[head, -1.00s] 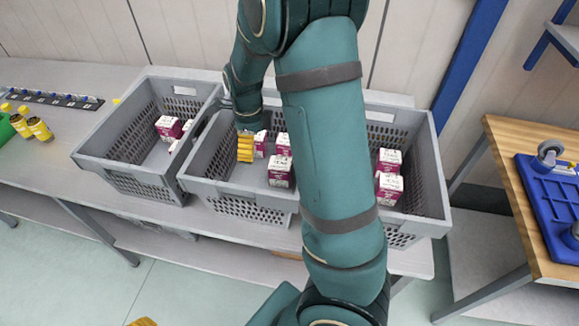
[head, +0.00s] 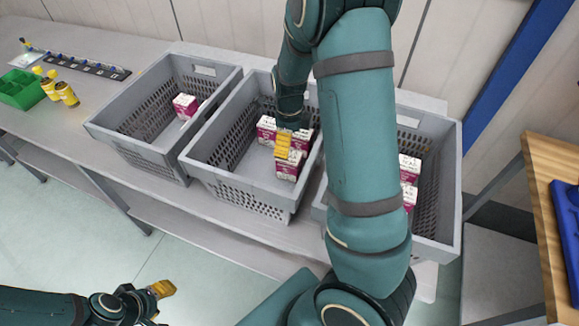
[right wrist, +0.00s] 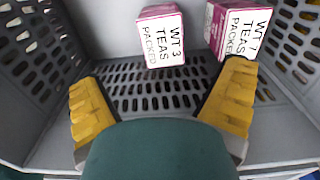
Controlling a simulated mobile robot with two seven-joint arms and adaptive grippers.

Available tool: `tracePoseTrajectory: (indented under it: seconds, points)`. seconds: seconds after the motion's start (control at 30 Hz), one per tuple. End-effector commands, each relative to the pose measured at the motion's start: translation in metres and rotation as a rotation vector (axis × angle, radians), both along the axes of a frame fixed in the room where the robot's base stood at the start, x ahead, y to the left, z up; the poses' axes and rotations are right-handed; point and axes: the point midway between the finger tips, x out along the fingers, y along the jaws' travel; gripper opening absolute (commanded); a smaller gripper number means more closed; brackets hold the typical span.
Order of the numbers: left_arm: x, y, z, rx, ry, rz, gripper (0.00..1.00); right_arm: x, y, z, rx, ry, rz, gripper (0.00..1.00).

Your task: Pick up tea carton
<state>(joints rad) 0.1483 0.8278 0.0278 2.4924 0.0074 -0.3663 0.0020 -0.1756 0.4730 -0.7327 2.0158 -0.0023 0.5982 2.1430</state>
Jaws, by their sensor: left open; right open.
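Small white-and-magenta tea cartons stand in the grey totes. In the head view the middle tote (head: 240,213) holds a carton at its left (head: 267,129), one at the right (head: 302,139) and one nearer the front (head: 288,168). My right gripper (head: 283,144) is over this tote among them, its yellow fingers partly covering the cartons. In the right wrist view that gripper (right wrist: 160,106) is open and empty. Beyond its fingertips are a carton marked "WT 3 TEAS PACKED" (right wrist: 161,38) and one marked "WT 7" (right wrist: 238,30). My left gripper (head: 162,289) is open, low at left, away from the totes.
The left tote (head: 150,160) shows one carton (head: 185,106). The right tote (head: 440,200) holds stacked-looking cartons (head: 410,168), partly behind my arm. Yellow bottles (head: 66,94) and a green bin (head: 20,90) stand at the far left. A wooden table (head: 545,200) is at right.

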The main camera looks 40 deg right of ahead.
Motion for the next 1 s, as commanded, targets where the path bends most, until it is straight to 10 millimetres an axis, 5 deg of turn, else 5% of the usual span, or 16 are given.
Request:
tracePoseTrajectory:
  seconds: [0.6, 0.93, 0.97, 1.0]
  points:
    - [0.0, -0.001, -0.015, 0.003, 0.001, 0.0, 0.47, 0.003, -0.002, -0.069, 0.001, 0.002, -0.001, 0.95]
    - [0.0, -0.001, -0.016, 0.003, 0.001, 0.0, 0.47, 0.004, -0.001, -0.076, 0.0, -0.001, 0.0, 0.95]
    - [0.0, -0.001, -0.016, 0.003, 0.001, 0.0, 0.47, 0.004, -0.001, -0.076, 0.0, -0.001, 0.0, 0.93]
    - [0.0, -0.001, -0.016, 0.003, 0.001, 0.0, 0.47, 0.004, -0.001, -0.076, 0.0, -0.001, 0.0, 0.79]
